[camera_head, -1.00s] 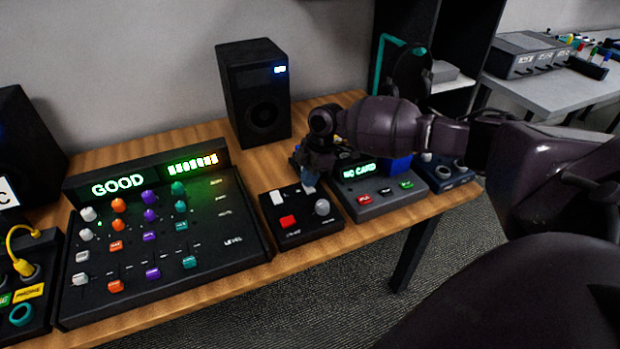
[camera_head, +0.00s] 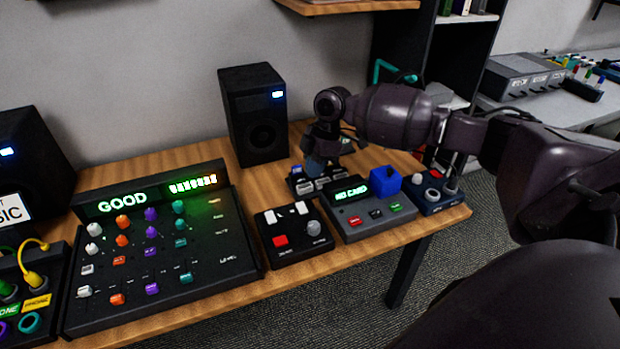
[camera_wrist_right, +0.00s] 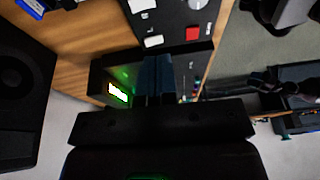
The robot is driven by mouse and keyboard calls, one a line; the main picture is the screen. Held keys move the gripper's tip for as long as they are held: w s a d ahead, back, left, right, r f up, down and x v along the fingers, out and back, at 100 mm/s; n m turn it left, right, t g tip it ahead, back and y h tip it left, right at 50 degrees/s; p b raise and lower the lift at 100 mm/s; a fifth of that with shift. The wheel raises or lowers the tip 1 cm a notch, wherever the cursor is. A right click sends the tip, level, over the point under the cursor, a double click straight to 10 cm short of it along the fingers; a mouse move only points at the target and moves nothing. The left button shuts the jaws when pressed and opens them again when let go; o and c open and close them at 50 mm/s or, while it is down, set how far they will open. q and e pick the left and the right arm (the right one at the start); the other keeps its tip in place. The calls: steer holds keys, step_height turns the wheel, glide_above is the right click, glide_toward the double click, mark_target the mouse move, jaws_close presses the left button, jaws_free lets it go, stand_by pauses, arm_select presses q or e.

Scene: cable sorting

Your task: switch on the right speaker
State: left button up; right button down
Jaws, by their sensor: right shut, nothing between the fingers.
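The right speaker (camera_head: 255,118) is a black box upright at the back of the table, with a lit blue-white light on its upper front. In the right wrist view its dark front (camera_wrist_right: 22,85) shows at the left. A small black switch box (camera_head: 292,236) stands in front of it, with two white switches (camera_head: 291,212), a red button (camera_head: 281,241) and a grey knob. It also shows at the top of the wrist view (camera_wrist_right: 177,17). My right gripper (camera_head: 316,168) is shut and empty, behind the switch box and apart from it. My left gripper is out of view.
A mixer (camera_head: 165,255) reading "GOOD" is left of the switch box. A "NO CARD" device (camera_head: 368,218) with a blue block (camera_head: 384,180) is at its right. A small dark device (camera_head: 306,187) lies below my gripper. The left speaker (camera_head: 35,160) shows a blue light.

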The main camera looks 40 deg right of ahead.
steer(key=shift+s+d+r, duration=0.1)
steer(key=shift+s+r, duration=0.05)
steer(key=shift+r, duration=0.3)
steer(key=shift+s+d+r, duration=0.1)
steer(key=shift+r, duration=0.3)
